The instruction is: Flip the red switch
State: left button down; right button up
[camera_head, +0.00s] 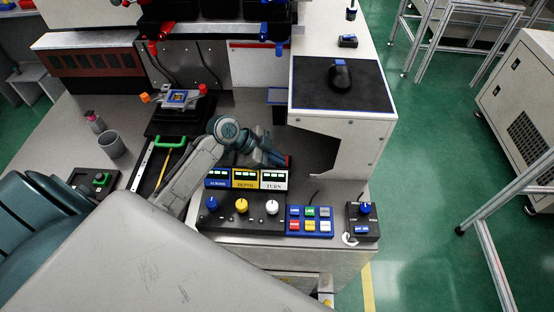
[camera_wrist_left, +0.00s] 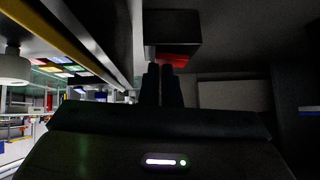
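A red part (camera_wrist_left: 174,60) shows in the left wrist view, under the end of a dark block (camera_wrist_left: 172,35), just beyond my left fingertips. It looks like the red switch, but it is dark and partly hidden by the fingers. My left gripper (camera_wrist_left: 161,70) has its two dark fingers close together, with nothing seen between them. Whether they touch the red part I cannot tell. In the head view my left gripper (camera_head: 276,158) reaches behind the display boxes, beside a small red edge (camera_head: 289,160). My right gripper is not in view.
Labelled displays (camera_head: 245,178) stand just in front of the gripper, above a black knob panel (camera_head: 240,212). A blue button pad (camera_head: 309,221) and a small knob box (camera_head: 362,221) lie to the right. A white cabinet (camera_head: 345,135) with a black mat stands close on the right.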

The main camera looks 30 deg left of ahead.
pick_arm(q)
jog(key=shift+s+f+t, duration=0.25)
jog(key=shift+f+t, duration=0.05)
jog(key=shift+f, duration=0.1)
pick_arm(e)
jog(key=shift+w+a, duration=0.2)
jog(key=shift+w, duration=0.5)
pick_arm(q)
jog(key=shift+w+a+y, duration=0.1)
jog(key=shift+y, duration=0.2)
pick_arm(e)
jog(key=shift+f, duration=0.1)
